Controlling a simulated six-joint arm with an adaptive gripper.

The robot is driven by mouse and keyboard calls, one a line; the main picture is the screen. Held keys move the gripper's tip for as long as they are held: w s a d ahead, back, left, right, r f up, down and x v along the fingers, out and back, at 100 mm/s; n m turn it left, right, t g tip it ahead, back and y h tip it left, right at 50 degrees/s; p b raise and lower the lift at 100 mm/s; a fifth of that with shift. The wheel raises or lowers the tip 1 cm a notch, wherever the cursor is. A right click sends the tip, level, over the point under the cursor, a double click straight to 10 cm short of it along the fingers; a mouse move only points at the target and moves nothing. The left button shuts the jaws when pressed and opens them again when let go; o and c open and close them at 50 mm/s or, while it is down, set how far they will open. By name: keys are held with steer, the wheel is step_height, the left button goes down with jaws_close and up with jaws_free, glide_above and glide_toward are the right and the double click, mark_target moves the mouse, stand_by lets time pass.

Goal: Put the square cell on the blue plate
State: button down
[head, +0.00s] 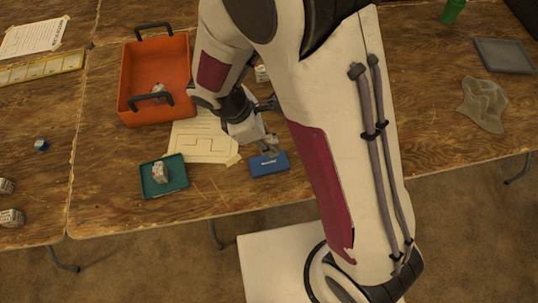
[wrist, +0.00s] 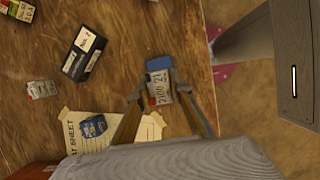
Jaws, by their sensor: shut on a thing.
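My gripper (wrist: 160,90) is shut on a boxy, pale cell with dark print and a red edge, the square cell (wrist: 161,91), in the wrist view. The blue plate (wrist: 157,64) shows just beyond the cell, partly covered by it. In the head view the blue plate (head: 269,166) lies near the table's front edge, and my gripper (head: 267,145) is at its back edge. The cell is hard to make out there between the fingers. I cannot tell whether the cell touches the plate.
An orange bin (head: 126,93) with dark handles stands at the left. A teal tray (head: 177,186) holds a white and red cell. A paper sheet (head: 200,140) lies behind it. The wrist view shows a black box (wrist: 84,53), a small white cell (wrist: 42,90) and a blue item (wrist: 94,126).

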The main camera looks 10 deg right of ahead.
mark_target(274, 162)
steer(key=shift+f, duration=1.6)
steer(key=shift+f, duration=2.1)
steer(key=shift+f, duration=0.15)
steer(key=c, duration=1.8)
jaws_free()
steer(key=shift+v, duration=6.2)
